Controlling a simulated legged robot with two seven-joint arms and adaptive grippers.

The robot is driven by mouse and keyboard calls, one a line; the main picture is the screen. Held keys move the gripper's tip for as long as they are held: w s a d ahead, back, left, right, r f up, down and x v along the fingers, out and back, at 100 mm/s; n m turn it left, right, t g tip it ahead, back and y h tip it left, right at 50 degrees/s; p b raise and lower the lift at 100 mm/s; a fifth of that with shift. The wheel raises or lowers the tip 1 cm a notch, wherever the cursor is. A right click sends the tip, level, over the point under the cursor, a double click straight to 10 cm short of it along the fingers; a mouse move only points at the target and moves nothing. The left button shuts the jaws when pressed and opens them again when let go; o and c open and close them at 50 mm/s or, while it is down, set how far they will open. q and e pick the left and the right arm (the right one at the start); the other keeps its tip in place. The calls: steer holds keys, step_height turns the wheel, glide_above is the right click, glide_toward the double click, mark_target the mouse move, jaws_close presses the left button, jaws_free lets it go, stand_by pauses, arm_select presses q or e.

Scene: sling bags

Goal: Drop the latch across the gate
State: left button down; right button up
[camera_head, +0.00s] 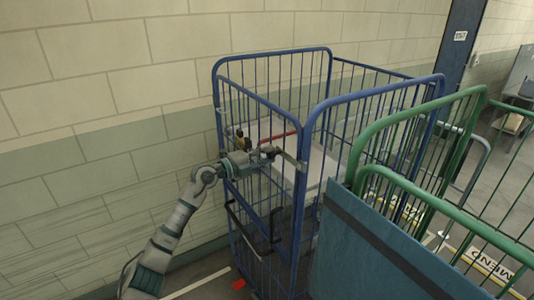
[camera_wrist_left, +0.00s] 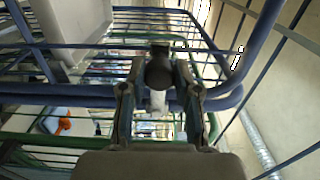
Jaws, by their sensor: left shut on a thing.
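The gate (camera_head: 262,205) is the near barred side of the blue roll cage at the centre of the head view. A short grey metal latch (camera_head: 293,161) sits near the gate's upper part, between my left gripper and the cage's corner post. My left gripper (camera_head: 268,152) is at the latch, with its arm coming up from the lower left. In the left wrist view, the fingers of my left gripper (camera_wrist_left: 158,103) close around the latch's dark round knob (camera_wrist_left: 160,73) and pale stem. The fingers partly hide the latch's seat. My right gripper is not in view.
A green cage (camera_head: 418,117) and a blue panel (camera_head: 372,245) crowd the right side. A pale box (camera_head: 318,165) is inside the blue cage. A black handle (camera_head: 250,230) hangs low on the gate. A brick wall (camera_head: 95,90) stands close on the left.

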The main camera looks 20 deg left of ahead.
arm_select(q)
steer(key=shift+f, duration=0.2)
steer(key=c, duration=1)
jaws_free()
steer(key=shift+c, duration=0.2)
steer(key=shift+o, duration=1.1)
steer(key=shift+w+a, duration=0.1)
steer(key=shift+w+a+f, duration=0.1)
steer(key=shift+a, duration=0.1)
steer(key=v, duration=1.2)
steer(key=shift+w, duration=0.1)
